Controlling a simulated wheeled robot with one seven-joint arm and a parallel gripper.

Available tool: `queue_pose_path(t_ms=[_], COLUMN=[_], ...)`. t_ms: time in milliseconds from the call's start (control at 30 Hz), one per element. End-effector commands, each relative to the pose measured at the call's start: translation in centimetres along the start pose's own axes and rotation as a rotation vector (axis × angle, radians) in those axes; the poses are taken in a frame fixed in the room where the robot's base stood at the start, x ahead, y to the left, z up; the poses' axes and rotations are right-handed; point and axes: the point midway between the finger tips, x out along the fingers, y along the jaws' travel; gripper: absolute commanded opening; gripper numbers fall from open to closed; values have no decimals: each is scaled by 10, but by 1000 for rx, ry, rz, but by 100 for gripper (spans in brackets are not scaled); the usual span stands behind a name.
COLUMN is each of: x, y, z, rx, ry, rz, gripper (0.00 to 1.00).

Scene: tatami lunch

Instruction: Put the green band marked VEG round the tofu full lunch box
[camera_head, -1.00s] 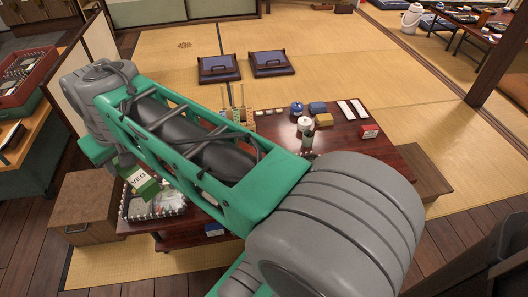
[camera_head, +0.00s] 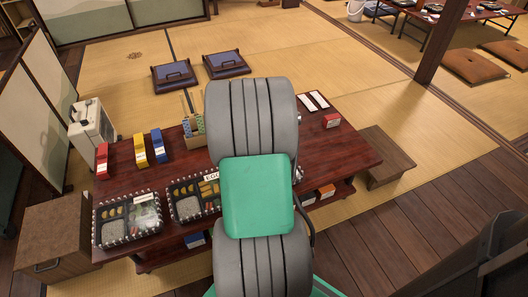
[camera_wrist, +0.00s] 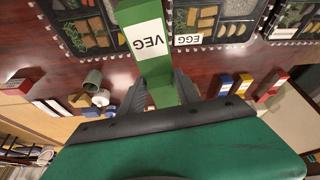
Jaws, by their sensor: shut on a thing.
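My gripper (camera_wrist: 158,98) is shut on the green band (camera_wrist: 151,48) in the wrist view. The band's white face reads VEG. The band is above the table and overlaps the gap between two lunch boxes in that view. One lunch box (camera_wrist: 85,48) is at top left. A box with an EGG label (camera_wrist: 200,40) is right of the band and also shows in the head view (camera_head: 178,216). A third lunch box (camera_head: 104,238), with pale contents and an unreadable label, is at the table's left. I cannot tell which box holds tofu. My arm hides the gripper and band in the head view.
Red (camera_head: 102,160), yellow (camera_head: 140,152) and blue (camera_head: 158,145) bands stand behind the boxes on the dark red table (camera_head: 340,155). A white case (camera_head: 92,125) is behind them. A wooden cabinet (camera_head: 55,235) is at left and a low bench (camera_head: 385,155) at right.

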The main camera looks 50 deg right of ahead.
Motion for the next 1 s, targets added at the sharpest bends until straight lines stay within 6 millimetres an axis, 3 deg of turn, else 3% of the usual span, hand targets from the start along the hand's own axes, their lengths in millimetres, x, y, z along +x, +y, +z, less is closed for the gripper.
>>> queue_pose_path(t_ms=[33, 100, 267, 567, 1000], x=[14, 28, 46, 63, 108], y=[27, 56, 93, 98, 96], z=[16, 32, 59, 68, 86], rx=[41, 77, 126, 133, 132], ry=[-5, 1, 10, 13, 12], rz=[9, 18, 33, 36, 35], gripper=[23, 23, 23, 23, 23])
